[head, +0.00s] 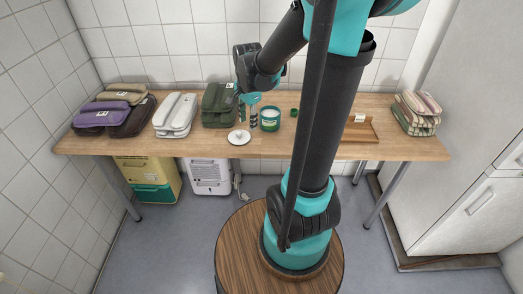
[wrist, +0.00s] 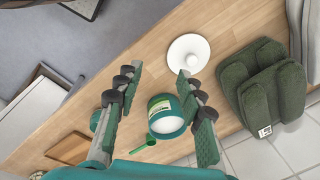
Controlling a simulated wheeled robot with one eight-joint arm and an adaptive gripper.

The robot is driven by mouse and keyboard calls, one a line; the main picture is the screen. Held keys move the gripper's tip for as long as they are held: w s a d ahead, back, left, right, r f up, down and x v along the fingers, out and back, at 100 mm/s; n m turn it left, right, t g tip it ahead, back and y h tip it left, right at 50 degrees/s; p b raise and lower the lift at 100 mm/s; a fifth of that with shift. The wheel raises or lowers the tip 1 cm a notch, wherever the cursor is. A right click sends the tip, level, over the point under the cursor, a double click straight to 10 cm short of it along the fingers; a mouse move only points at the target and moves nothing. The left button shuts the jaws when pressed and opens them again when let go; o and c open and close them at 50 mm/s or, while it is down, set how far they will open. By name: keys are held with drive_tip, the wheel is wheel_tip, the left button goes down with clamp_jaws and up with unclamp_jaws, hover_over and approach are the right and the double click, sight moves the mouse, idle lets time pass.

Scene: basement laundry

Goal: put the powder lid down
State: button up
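The powder lid (head: 239,137), a round white disc with a knob on top, lies flat on the wooden table near its front edge, knob up. It also shows in the wrist view (wrist: 188,54), just beyond my fingertips. A teal tub (head: 270,119) with white powder showing in its open top stands to the right of the lid; in the wrist view the tub (wrist: 165,127) appears between my fingers. My gripper (head: 252,112) is above the table beside the tub. In the wrist view my gripper (wrist: 158,76) has its fingers wide apart, with nothing held between them.
A green scoop (wrist: 142,144) lies by the tub. Dark green folded cloths (head: 218,106) are left of the lid, with white ones (head: 175,115) farther left. A wooden tray (head: 358,133) and striped cloths (head: 417,113) are at the right. The table's front edge is close to the lid.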

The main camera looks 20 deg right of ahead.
drive_tip(key=s+d+f+n+t, duration=0.1)
drive_tip(key=s+f+n, duration=0.1)
drive_tip(key=s+n, duration=0.4)
drive_tip(key=s+d+f+n+t, duration=0.1)
drive_tip(key=s+f+n, duration=0.2)
drive_tip(key=s+n, duration=0.4)
drive_tip(key=shift+s+f+t, duration=0.15)
drive_tip(key=shift+s+t, duration=0.1)
drive_tip(key=shift+t, duration=0.05)
